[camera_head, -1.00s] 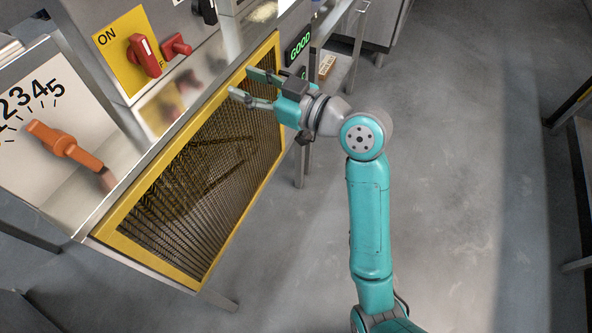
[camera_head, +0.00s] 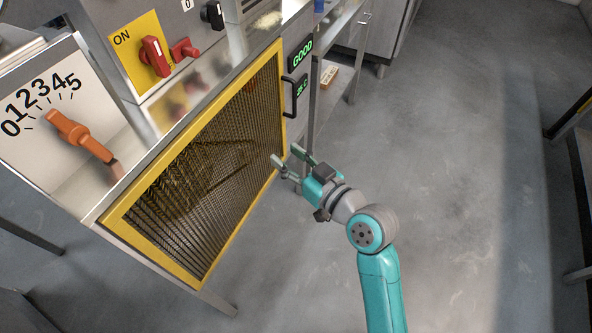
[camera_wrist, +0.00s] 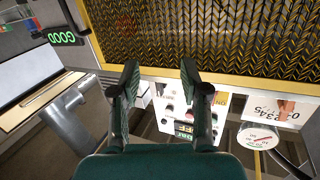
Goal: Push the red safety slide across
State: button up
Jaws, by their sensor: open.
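A small red slide (camera_head: 184,50) sits on the machine front, just right of a red rotary handle (camera_head: 153,57) on a yellow plate marked ON. The slide looks like a short stub with a wider end, close beside the handle. My gripper (camera_head: 286,155) is well below and right of it, near the right edge of the yellow-framed mesh guard. The two fingers are apart with nothing between them. In the wrist view the open fingers (camera_wrist: 159,75) show in front of the mesh guard and a white panel; I cannot make out the slide there.
The yellow-framed mesh guard (camera_head: 215,150) covers the machine's lower front. A black handle (camera_head: 294,97) and green GOOD display (camera_head: 301,54) are at its right. An orange lever (camera_head: 80,135) on a numbered dial is at left. Grey floor (camera_head: 450,180) is clear at right.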

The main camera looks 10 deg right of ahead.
jog(key=shift+s+d+f+m+h, duration=0.15)
jog(key=shift+s+d+f, duration=0.05)
jog(key=shift+s+f, duration=0.25)
jog(key=shift+s+d+f+m+h, duration=0.15)
jog(key=shift+s+d+f, duration=0.05)
jog(key=shift+s+f, duration=0.2)
